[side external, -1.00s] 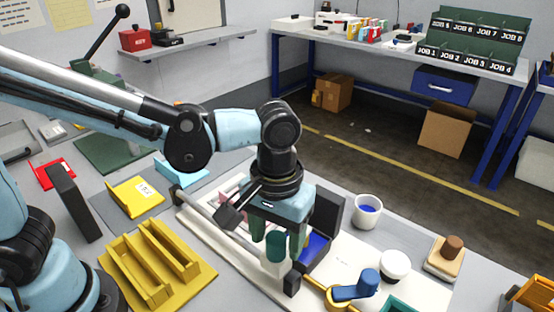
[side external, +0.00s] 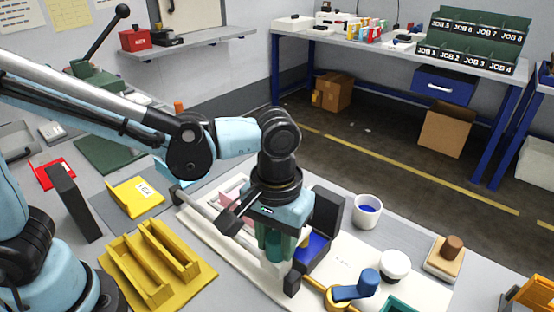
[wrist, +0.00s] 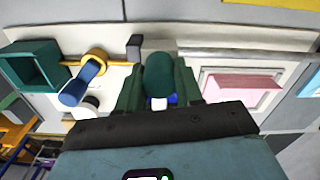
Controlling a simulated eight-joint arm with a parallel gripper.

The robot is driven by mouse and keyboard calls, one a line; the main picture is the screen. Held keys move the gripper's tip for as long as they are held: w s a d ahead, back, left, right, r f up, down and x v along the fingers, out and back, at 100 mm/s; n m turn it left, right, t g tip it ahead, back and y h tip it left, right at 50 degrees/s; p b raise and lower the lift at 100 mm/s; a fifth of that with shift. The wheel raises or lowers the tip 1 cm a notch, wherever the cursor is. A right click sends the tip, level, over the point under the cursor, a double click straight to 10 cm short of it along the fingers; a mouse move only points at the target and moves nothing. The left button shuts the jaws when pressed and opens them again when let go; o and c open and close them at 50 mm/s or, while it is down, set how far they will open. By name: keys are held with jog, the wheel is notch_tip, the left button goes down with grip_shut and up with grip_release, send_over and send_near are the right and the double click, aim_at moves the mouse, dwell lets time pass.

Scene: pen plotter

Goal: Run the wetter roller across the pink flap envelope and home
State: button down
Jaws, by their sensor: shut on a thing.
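My gripper (wrist: 160,85) is shut on a dark green upright handle (wrist: 160,70), which also shows between the fingers in the side view (side external: 274,244). A white part, perhaps the wetter roller (side external: 272,268), sits below the handle; its join to the handle is mostly hidden by my fingers. The pink flap envelope (wrist: 240,88) lies in a pale frame to the right of my gripper in the wrist view. In the side view my wrist hides much of the envelope (side external: 234,189), behind and left of the handle.
A grey rail (side external: 206,216) runs along the white bed. A dark box with a blue inside (side external: 313,247) stands just right of my gripper. A blue crank (side external: 357,289), a white cup (side external: 367,211) and a yellow rack (side external: 150,265) are nearby.

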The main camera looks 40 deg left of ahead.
jog(key=a, duration=2.7)
jog(key=shift+a, duration=0.3)
jog(key=c, duration=0.7)
grip_release()
jog(key=shift+c, duration=0.2)
jog(key=shift+d+r, duration=0.1)
jog(key=shift+r, duration=0.05)
notch_tip(320, 180, up, 12)
